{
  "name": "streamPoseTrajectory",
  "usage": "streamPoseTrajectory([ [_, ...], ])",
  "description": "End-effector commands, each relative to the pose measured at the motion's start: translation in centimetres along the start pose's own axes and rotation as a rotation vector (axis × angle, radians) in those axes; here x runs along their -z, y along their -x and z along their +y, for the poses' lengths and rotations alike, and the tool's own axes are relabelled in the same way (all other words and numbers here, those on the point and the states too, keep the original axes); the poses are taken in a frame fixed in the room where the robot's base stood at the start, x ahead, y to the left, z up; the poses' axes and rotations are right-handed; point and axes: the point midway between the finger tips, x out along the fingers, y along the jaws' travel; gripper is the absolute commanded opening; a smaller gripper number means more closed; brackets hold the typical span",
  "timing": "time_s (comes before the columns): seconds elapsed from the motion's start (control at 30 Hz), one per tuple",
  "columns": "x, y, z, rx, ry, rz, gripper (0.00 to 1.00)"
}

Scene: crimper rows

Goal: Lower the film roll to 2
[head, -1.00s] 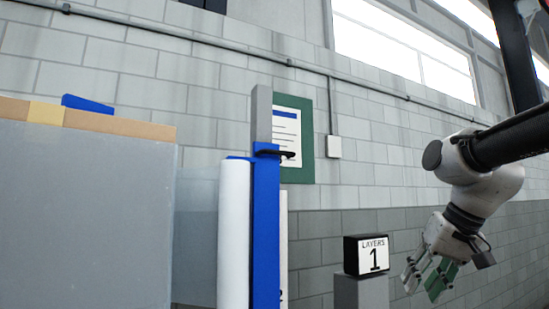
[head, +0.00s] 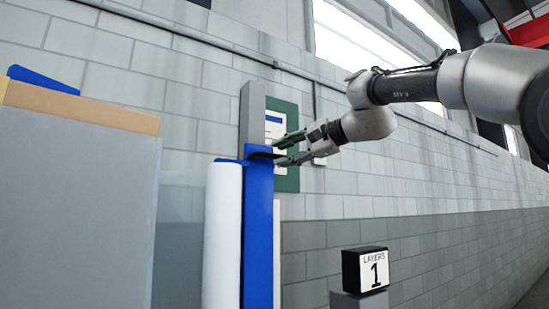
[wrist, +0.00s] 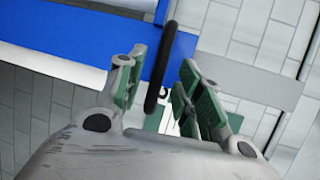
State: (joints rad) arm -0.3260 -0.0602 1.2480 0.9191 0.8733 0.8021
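The white film roll (head: 222,235) stands upright beside a blue mast (head: 259,240). A black handle (head: 262,155) sticks out from the blue part at the mast's top; it also shows in the wrist view (wrist: 158,70). My gripper (head: 279,152) is at the handle from the right. In the wrist view my gripper (wrist: 162,85) is open, with a green-padded finger on each side of the handle and a gap left between them. A pale strip (head: 277,255) runs down the mast's right side; no number on it is readable now.
A black sign (head: 365,270) reading LAYERS 1 stands on a grey post, lower right. A large grey wrapped load (head: 75,200) with a cardboard top fills the left. A green-framed notice (head: 288,180) hangs on the block wall behind my gripper.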

Motion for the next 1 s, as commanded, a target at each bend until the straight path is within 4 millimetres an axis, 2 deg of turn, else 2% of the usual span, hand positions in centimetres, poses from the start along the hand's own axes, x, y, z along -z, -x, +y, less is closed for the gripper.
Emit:
streamPoseTrajectory([
  [0.1,-0.1,-1.9,0.1,-0.001,0.001,-0.002,0.35],
  [0.2,0.0,-2.9,0.0,-0.001,0.001,-0.001,0.35],
  [0.53,0.0,-3.5,0.0,-0.001,0.002,0.001,0.35],
  [0.57,0.0,-3.5,0.0,-0.001,0.002,0.001,0.34],
  [0.7,0.0,-3.5,0.0,-0.001,0.002,0.001,0.08],
  [0.77,0.0,-3.5,0.0,-0.001,0.002,0.001,0.0],
  [1.0,0.0,-3.5,0.1,-0.001,0.002,0.001,0.0],
])
